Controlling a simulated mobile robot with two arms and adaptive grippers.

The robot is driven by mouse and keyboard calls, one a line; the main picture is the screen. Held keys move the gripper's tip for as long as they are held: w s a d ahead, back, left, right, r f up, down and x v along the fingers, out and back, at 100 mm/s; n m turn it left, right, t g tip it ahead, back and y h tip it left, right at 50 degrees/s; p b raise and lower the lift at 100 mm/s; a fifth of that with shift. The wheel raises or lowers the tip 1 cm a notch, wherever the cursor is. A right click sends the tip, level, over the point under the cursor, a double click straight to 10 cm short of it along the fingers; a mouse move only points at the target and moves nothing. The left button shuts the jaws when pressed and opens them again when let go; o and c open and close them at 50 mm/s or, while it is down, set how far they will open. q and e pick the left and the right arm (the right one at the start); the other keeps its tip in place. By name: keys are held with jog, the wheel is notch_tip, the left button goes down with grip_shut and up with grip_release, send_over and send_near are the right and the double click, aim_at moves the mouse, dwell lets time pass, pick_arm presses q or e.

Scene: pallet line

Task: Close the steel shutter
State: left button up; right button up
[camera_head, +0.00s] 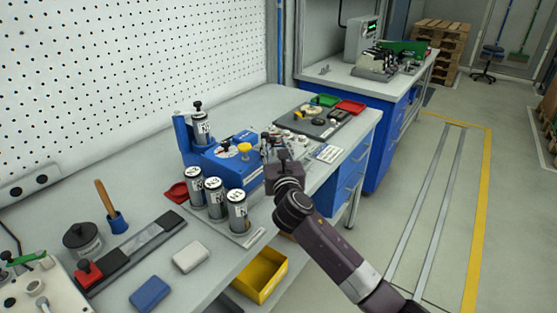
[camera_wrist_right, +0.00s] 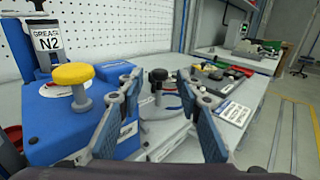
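My right gripper (camera_head: 273,143) is over the bench beside a blue station (camera_head: 228,160) with a yellow knob (camera_head: 244,149). In the right wrist view the gripper (camera_wrist_right: 163,125) has its two blue-grey fingers spread wide, with nothing between the pads. Beyond the fingertips, in the gap, a black knob (camera_wrist_right: 158,76) stands on a grey metal piece (camera_wrist_right: 160,104). This may be the steel shutter's handle, but I cannot tell for sure. The fingers appear apart from the knob and partly hide the metal piece. My left gripper is not in view.
Several labelled canisters (camera_head: 216,198) stand near the bench's front edge. A dark tray (camera_head: 318,120) with parts, a green bin (camera_head: 325,100) and a red bin (camera_head: 350,107) lie behind the gripper. A yellow bin (camera_head: 262,275) is below. The floor at right is clear.

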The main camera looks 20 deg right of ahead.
jog(key=s+a, duration=0.1)
jog(key=s, duration=0.6)
jog(key=shift+s, duration=0.4)
jog(key=shift+c, duration=0.2)
